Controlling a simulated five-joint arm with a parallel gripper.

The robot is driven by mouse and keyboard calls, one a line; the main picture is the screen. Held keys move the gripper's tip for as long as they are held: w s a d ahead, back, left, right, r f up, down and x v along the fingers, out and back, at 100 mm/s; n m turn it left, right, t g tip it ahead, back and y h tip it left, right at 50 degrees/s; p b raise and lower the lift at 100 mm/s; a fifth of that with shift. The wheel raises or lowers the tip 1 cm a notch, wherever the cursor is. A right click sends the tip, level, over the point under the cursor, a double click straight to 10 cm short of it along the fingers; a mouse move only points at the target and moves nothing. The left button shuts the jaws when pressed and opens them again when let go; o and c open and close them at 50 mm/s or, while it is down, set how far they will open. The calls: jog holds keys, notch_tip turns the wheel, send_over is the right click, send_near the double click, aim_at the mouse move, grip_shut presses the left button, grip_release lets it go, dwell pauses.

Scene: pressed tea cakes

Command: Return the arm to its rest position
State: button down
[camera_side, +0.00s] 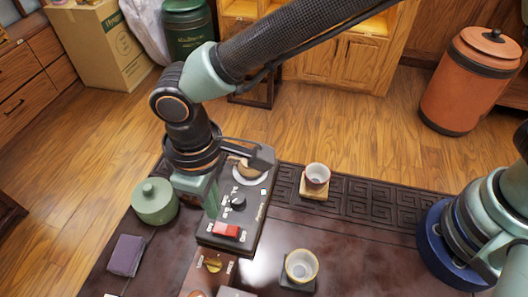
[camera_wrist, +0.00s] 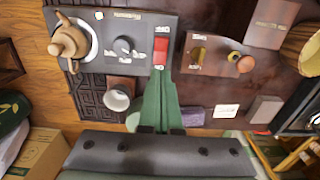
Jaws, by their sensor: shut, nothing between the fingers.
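My gripper (camera_side: 212,212) points down over the left side of a dark control panel (camera_side: 246,221) in the side view. Its fingers are shut with nothing between them. In the wrist view my shut green gripper (camera_wrist: 161,84) ends close to the red switch (camera_wrist: 160,52) on the panel. The switch (camera_side: 227,229) is also seen just below the fingers in the side view. I cannot tell whether the fingertips touch the panel. A black knob (camera_side: 238,203) is beside them. A brown teapot (camera_wrist: 68,42) sits on a round white plate at the panel's end, partly hidden by my arm in the side view.
A green lidded jar (camera_side: 154,201) stands left of my gripper, with a purple box (camera_side: 126,255) below it.

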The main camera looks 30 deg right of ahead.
jog(key=shift+r, duration=0.7)
jog(key=w+d+r+m+t, duration=0.1)
jog(key=w+d+r, duration=0.1)
jog(key=d+r, duration=0.3)
jog(key=w+d+r+m+y, duration=0.1)
jog(key=w+d+r+m, duration=0.15)
jog(key=d, duration=0.45)
jog(key=w+d+r+t, duration=0.1)
jog(key=w+d+r, duration=0.2)
jog(key=d, duration=0.3)
jog(key=s+d+r+m+t, duration=0.1)
jog(key=s+d+m, duration=0.1)
jog(key=d, duration=0.8)
jog(key=s+d+r+m+t+h, duration=0.1)
jog(key=s+d+r+m+t, duration=0.1)
jog(key=d, duration=0.8)
jog(key=shift+s+d+r+m+t, duration=0.15)
jog(key=shift+s+d+m+t, duration=0.2)
jog(key=shift+s+m, duration=0.45)
jog(key=c, duration=1.5)
grip_release()
jog(key=shift+c, duration=0.2)
